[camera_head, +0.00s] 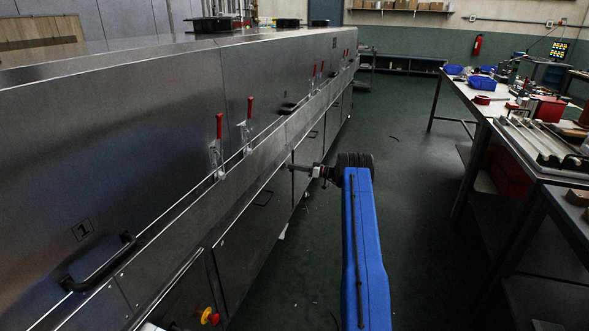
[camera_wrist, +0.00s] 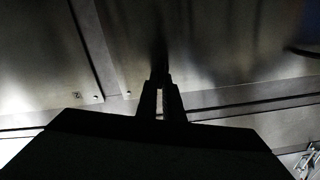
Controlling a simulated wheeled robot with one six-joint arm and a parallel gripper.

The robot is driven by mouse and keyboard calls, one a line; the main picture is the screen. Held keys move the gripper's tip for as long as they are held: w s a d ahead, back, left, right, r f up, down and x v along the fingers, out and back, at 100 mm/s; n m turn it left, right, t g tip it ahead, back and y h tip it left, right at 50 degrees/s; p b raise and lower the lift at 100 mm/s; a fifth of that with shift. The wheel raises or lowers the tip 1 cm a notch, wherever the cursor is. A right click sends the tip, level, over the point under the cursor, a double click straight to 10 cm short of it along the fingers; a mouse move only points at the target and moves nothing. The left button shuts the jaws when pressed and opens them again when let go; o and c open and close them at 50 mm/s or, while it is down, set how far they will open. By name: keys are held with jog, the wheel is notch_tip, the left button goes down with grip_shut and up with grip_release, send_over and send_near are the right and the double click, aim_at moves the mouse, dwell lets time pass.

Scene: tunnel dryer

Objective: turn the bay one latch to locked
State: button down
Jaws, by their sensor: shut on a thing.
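The dryer's bay panel marked 1 (camera_head: 82,229) is at the left in the head view. Two upright latches with red handles stand along the dryer's ledge: the nearer latch (camera_head: 217,148) is beside the end of the bay one panel and the farther latch (camera_head: 248,122) is past the seam. My gripper (camera_head: 292,167) is at the dryer's side, below and to the right of these latches.
A black door handle (camera_head: 98,264) sticks out from the dryer at lower left. A red and yellow button (camera_head: 209,316) is below it. Workbenches with tools (camera_head: 500,110) line the right. The green floor between (camera_head: 405,190) is mostly clear.

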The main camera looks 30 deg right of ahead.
jog(key=shift+w+d+f+m, duration=0.1)
jog(key=shift+f+m, duration=0.05)
jog(key=shift+m, duration=2.3)
jog(key=shift+w+d+f+m, duration=0.1)
jog(key=shift+d+f+m, duration=0.1)
jog(key=shift+m, duration=2.2)
jog(key=shift+d+f+m, duration=0.1)
jog(key=shift+f+m, duration=0.05)
jog(key=shift+m, duration=2.3)
jog(key=c, duration=1.9)
grip_release()
jog(key=shift+s, duration=0.1)
jog(key=v, duration=1.7)
jog(key=shift+s+d+f, duration=0.1)
jog(key=shift+d, duration=0.05)
